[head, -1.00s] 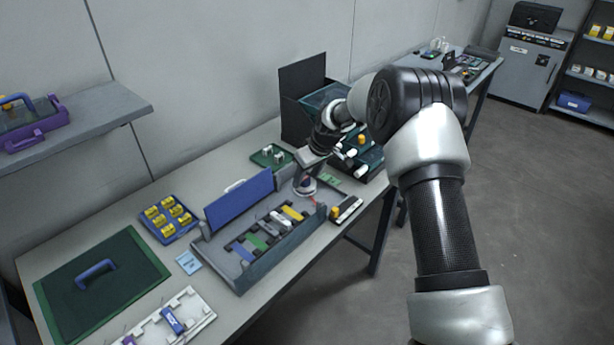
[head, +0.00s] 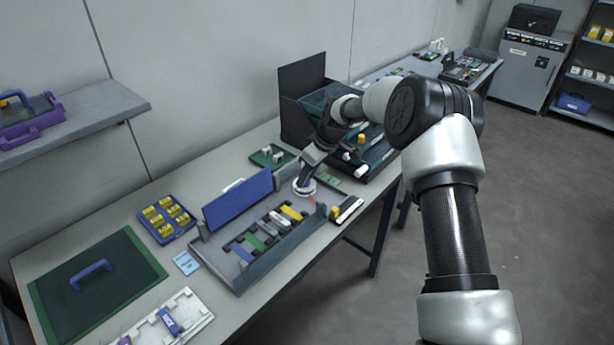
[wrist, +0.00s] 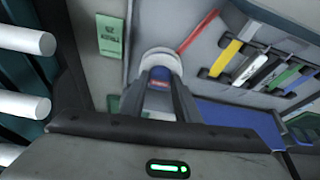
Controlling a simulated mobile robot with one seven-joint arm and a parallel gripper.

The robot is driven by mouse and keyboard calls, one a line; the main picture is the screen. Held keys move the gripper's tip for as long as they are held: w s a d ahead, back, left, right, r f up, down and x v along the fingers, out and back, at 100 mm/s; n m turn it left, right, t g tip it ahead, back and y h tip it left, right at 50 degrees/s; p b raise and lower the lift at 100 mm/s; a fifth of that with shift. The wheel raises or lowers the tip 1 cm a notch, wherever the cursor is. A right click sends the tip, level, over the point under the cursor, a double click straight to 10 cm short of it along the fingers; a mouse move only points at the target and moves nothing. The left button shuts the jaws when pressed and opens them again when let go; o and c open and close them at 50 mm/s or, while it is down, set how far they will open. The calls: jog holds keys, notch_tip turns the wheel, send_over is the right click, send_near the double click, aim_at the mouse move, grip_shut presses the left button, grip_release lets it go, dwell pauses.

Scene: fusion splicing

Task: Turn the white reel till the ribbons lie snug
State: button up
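The white reel (head: 304,194) sits at the right end of the grey tray (head: 265,265). In the wrist view its pale rim (wrist: 162,56) shows just beyond my fingers. My gripper (head: 304,182) points down onto the reel; in the wrist view its two fingers (wrist: 160,78) stand on either side of the blue hub with a red label and look closed on it. A red ribbon (wrist: 197,32) runs from beside the reel towards the tray's middle. Yellow (wrist: 224,57), white, green and blue ribbons lie side by side in dark holders. I cannot tell how tight they are.
The tray's blue lid (head: 238,199) stands open at its back. A yellow-reel holder (head: 168,219) and a blue card (head: 186,263) lie to the left. A dark rack with white rollers (head: 361,171) stands right behind my gripper. A green label (wrist: 110,37) lies near the reel.

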jog(key=o, duration=0.3)
jog(key=shift+o, duration=0.2)
jog(key=shift+r, duration=0.1)
jog(key=p+v, duration=0.1)
jog(key=v, duration=1.6)
jog(key=shift+d+r, duration=0.1)
jog(key=shift+r, duration=0.1)
jog(key=s+d+r+m+t+h+p, duration=0.1)
jog(key=s+d+r+m+h+p, duration=0.2)
jog(key=s+r, duration=0.7)
jog(key=s+d+r+m+t+p, duration=0.15)
jog(key=s+d+r+p, duration=0.3)
jog(key=s+r, duration=0.55)
jog(key=s+d+r+m+p, duration=0.1)
jog(key=s+d+m+p, duration=0.1)
jog(key=s, duration=0.7)
jog(key=s+d+r+m+p, duration=0.1)
jog(key=s+d+m+p, duration=0.1)
jog(key=s+m, duration=0.3)
jog(key=s+d, duration=0.1)
jog(key=s, duration=0.3)
jog(key=shift+s+d+t+h, duration=0.2)
jog(key=shift+d+t+h, duration=0.15)
jog(key=shift+d+h, duration=0.05)
